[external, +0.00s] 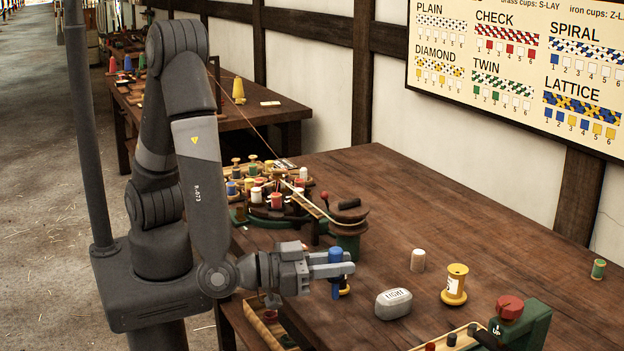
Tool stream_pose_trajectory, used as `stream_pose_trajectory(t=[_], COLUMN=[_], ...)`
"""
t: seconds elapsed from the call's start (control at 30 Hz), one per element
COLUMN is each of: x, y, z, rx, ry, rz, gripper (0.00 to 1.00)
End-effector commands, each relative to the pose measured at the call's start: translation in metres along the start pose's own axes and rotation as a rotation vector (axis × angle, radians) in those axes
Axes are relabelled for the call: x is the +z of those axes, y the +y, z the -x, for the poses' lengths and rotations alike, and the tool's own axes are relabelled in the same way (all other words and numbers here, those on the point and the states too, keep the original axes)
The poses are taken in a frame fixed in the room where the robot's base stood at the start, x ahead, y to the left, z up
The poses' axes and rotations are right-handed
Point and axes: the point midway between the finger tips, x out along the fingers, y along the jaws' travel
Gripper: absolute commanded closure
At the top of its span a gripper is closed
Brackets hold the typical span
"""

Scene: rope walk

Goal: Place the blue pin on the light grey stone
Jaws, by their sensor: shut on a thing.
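My gripper (341,268) is shut on the blue pin (335,255), which stands upright between the fingers. Its top shows above the fingers and its lower end below them. The pin is above the near part of the wooden table, left of the light grey stone (393,306). The stone is rounded, has dark lettering on its upper face, and lies on the table with nothing on it. The gripper and pin are apart from the stone.
A cream cylinder (418,260) and a yellow spool (455,284) stand beyond and right of the stone. A green device with a red knob (509,308) is at the near right. A braiding device with several coloured bobbins (276,202) is behind my gripper. The table's far right is mostly clear.

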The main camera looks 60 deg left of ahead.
Motion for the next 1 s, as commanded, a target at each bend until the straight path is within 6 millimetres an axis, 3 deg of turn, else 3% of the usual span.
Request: stream_pose_trajectory(t=[0.2, 0.43, 1.0], x=[-0.019, -0.026, 0.039], y=[-0.025, -0.040, -0.104], z=[-0.043, -0.062, -0.147], rx=[-0.175, -0.258, -0.264], ry=[-0.006, -0.016, -0.017], rz=[0.006, 0.005, 0.003], gripper=[1.00, 1.00, 1.00])
